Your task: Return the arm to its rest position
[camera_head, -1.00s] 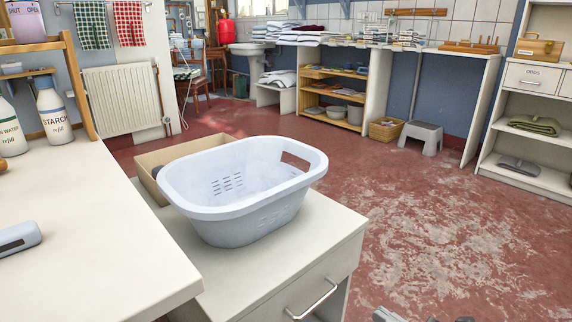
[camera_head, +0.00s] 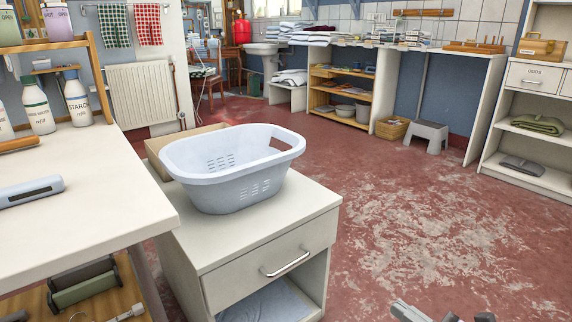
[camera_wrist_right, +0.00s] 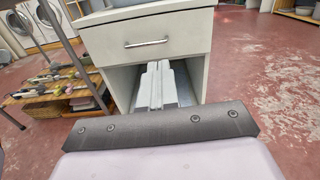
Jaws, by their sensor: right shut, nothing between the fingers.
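My right gripper (camera_head: 408,310) shows only in part at the bottom edge of the head view, over the red floor to the right of the white cabinet. In the right wrist view its two pale fingers (camera_wrist_right: 157,86) lie together, shut and empty. They point toward the open lower compartment of the cabinet (camera_wrist_right: 148,68), and I see them in front of it. They appear apart from the cabinet. My left gripper is in neither view.
A pale laundry basket (camera_head: 232,170) stands on the drawer cabinet (camera_head: 222,243), beside a cardboard box (camera_head: 185,140). A white worktop (camera_head: 75,190) is at left, with bottles (camera_head: 38,105) at its back. The red floor (camera_head: 400,215) at right is clear.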

